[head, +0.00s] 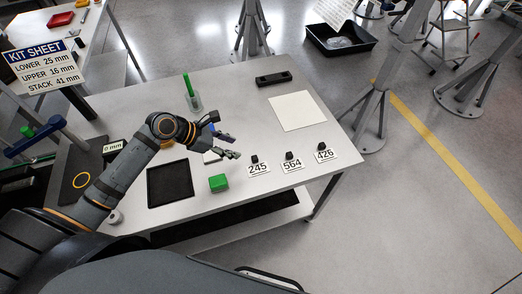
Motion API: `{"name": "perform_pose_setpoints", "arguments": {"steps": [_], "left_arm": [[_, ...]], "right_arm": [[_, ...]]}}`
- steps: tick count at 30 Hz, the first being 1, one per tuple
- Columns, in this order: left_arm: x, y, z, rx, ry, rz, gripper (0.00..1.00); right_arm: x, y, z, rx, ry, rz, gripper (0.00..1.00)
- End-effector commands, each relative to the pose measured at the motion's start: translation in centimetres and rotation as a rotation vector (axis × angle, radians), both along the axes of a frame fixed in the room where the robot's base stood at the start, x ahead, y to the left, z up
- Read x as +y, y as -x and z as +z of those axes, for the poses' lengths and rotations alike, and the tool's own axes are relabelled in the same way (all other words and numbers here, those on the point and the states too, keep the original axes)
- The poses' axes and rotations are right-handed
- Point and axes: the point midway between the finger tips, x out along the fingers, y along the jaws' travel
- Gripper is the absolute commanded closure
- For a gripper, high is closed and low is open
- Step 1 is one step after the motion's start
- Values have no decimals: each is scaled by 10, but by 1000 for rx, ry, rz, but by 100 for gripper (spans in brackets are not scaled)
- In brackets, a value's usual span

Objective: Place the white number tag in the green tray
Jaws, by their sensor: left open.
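Three white number tags lie in a row along the table's right front: 245 (259,169), 564 (292,163) and 426 (323,154). Each has a small black block at its back edge. A small green box-like thing (218,183) sits left of the 245 tag. I cannot tell whether it is a tray, and no other clear green tray shows. My left gripper (233,145) is open and empty over the middle of the table, behind the green thing and left of the tags. A white item (212,156) is partly hidden under it. My right gripper is not in view.
A black mat or tray (170,184) lies left of the green thing. A white sheet (291,111) and a black slotted bar (273,79) lie at the back right. A green upright piece stands in a clear holder (194,103). A kit sheet sign (46,63) stands at the left.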

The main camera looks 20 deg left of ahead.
Motion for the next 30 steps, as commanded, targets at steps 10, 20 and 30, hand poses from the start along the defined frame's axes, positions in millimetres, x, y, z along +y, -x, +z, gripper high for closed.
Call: {"name": "perform_pose_setpoints", "arguments": {"steps": [10, 20, 30], "left_arm": [[-20, -12, -22, 2, 11, 5, 51], [-32, -20, -39, 1, 2, 2, 51], [-59, -35, -75, 2, 5, 3, 51]], "right_arm": [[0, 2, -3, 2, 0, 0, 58], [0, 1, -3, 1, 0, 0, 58], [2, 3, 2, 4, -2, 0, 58]]}}
